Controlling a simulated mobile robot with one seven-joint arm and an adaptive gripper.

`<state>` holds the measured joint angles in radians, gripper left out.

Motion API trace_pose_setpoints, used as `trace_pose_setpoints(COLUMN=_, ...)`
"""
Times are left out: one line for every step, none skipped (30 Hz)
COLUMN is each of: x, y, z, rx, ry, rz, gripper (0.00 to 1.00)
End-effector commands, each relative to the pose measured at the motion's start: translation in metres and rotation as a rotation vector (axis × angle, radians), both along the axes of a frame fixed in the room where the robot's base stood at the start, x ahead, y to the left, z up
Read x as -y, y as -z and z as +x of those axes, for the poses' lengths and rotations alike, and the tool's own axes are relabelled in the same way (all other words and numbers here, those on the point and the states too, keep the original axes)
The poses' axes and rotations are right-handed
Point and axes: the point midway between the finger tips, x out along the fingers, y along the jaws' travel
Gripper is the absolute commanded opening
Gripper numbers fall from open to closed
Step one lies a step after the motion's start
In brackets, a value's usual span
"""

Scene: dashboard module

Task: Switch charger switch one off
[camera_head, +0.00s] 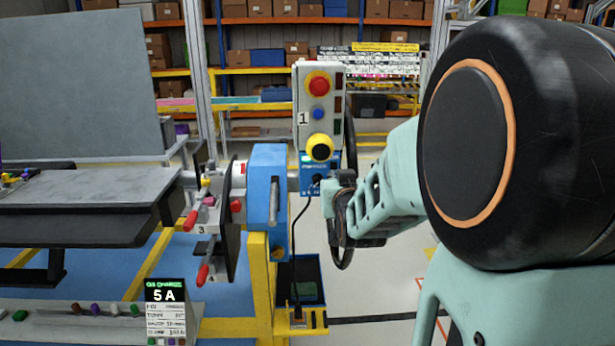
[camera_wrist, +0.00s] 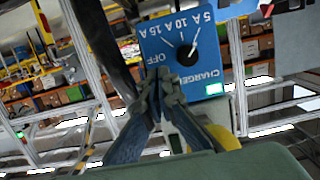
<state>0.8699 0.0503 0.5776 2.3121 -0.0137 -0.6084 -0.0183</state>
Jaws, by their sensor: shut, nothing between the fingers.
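The charger panel (camera_wrist: 213,55) is a blue box lettered CHARGER, OFF, 5 A, 10 A and 15 A, tilted in the wrist view. Its black rotary knob (camera_wrist: 187,56) has a white mark that seems to lean toward the 5 A side. A green light (camera_wrist: 214,88) glows on the panel. In the head view the charger panel (camera_head: 306,186) sits low on the grey control post. My gripper (camera_wrist: 168,82) is shut and empty, its tips just below the knob; I cannot tell whether they touch. In the head view my gripper (camera_head: 332,186) is beside the panel's right edge.
A black cable (camera_head: 297,250) hangs below. A blue fixture (camera_head: 267,180) with red-handled clamps (camera_head: 204,272) stands left. A display (camera_head: 166,308) reads 5 A.

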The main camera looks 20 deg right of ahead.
Motion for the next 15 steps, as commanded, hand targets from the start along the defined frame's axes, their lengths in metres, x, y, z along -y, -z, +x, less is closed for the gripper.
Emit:
trace_pose_setpoints(x=0.000, y=0.000, z=0.000, rx=0.000, ry=0.000, rz=0.000, gripper=0.00)
trace_pose_setpoints(x=0.000, y=0.000, z=0.000, rx=0.000, ry=0.000, rz=0.000, gripper=0.00)
trace_pose_setpoints(x=0.000, y=0.000, z=0.000, rx=0.000, ry=0.000, rz=0.000, gripper=0.00)
trace_pose_setpoints(x=0.000, y=0.000, z=0.000, rx=0.000, ry=0.000, rz=0.000, gripper=0.00)
trace_pose_setpoints(x=0.000, y=0.000, z=0.000, rx=0.001, ry=0.000, rz=0.000, gripper=0.00)
trace_pose_setpoints(x=0.000, y=0.001, z=0.000, rx=0.003, ry=0.000, rz=-0.001, gripper=0.00)
trace_pose_setpoints(x=0.000, y=0.002, z=0.001, rx=0.006, ry=0.000, rz=-0.002, gripper=0.00)
trace_pose_setpoints(x=0.000, y=0.003, z=0.001, rx=0.010, ry=0.000, rz=-0.003, gripper=0.00)
trace_pose_setpoints(x=0.000, y=0.005, z=0.002, rx=0.016, ry=0.000, rz=-0.006, gripper=0.00)
trace_pose_setpoints(x=0.000, y=0.006, z=0.002, rx=0.023, ry=0.000, rz=-0.008, gripper=0.00)
trace_pose_setpoints(x=0.000, y=0.007, z=0.003, rx=0.030, ry=0.000, rz=-0.010, gripper=0.00)
trace_pose_setpoints(x=0.001, y=0.008, z=0.004, rx=0.042, ry=0.000, rz=-0.013, gripper=0.00)
trace_pose_setpoints(x=0.001, y=0.009, z=0.004, rx=0.051, ry=0.000, rz=-0.016, gripper=0.00)
trace_pose_setpoints(x=0.001, y=0.009, z=0.005, rx=0.058, ry=0.000, rz=-0.018, gripper=0.00)
trace_pose_setpoints(x=0.001, y=0.010, z=0.006, rx=0.069, ry=0.000, rz=-0.021, gripper=0.00)
